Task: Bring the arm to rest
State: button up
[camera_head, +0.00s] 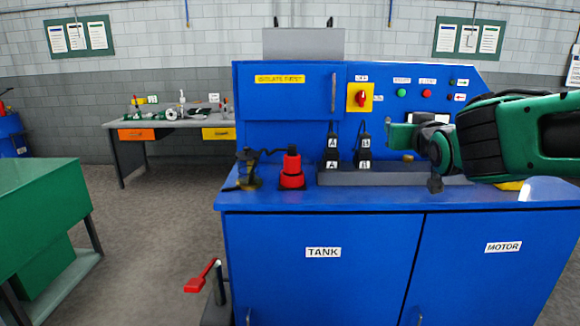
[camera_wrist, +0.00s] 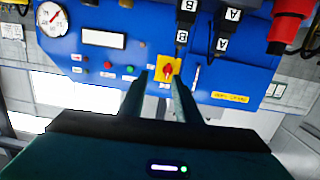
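My green and black arm reaches in from the right in the head view, above the blue bench. My gripper (camera_head: 392,136) is in front of the bench's upright panel, right of the black plugs and below the red and yellow rotary switch (camera_head: 361,98). In the wrist view, which is upside down, the two dark fingers of my gripper (camera_wrist: 158,80) stand apart with nothing held between them. The rotary switch (camera_wrist: 168,70) shows beyond the fingertips, near the right finger. I cannot tell how far the fingertips are from the panel.
The blue bench (camera_head: 320,270) carries black plugs labelled A and B (camera_head: 364,152), a red cylinder (camera_head: 291,171) and a grey rail (camera_head: 340,178). A red-handled lever (camera_head: 201,278) stands at its front left. A green table (camera_head: 50,205) is at the left. Floor between them is clear.

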jog(key=s+d+f+m+g+h, duration=0.35)
jog(key=s+d+f+g, duration=0.55)
jog(key=s+d+f, duration=0.8)
jog(key=s+a+f+m+g+y, duration=0.1)
jog(key=s+f+g, duration=0.3)
jog(key=s, duration=0.7)
jog(key=s+a+f+m+g+y, duration=0.1)
jog(key=s+f+g+y, duration=0.2)
jog(key=s+f, duration=0.3)
jog(key=s+g, duration=0.1)
jog(key=s, duration=0.4)
jog(key=shift+f, duration=0.15)
jog(key=shift+m+y, duration=0.25)
jog(key=shift+w+f, duration=0.25)
jog(key=shift+w, duration=0.35)
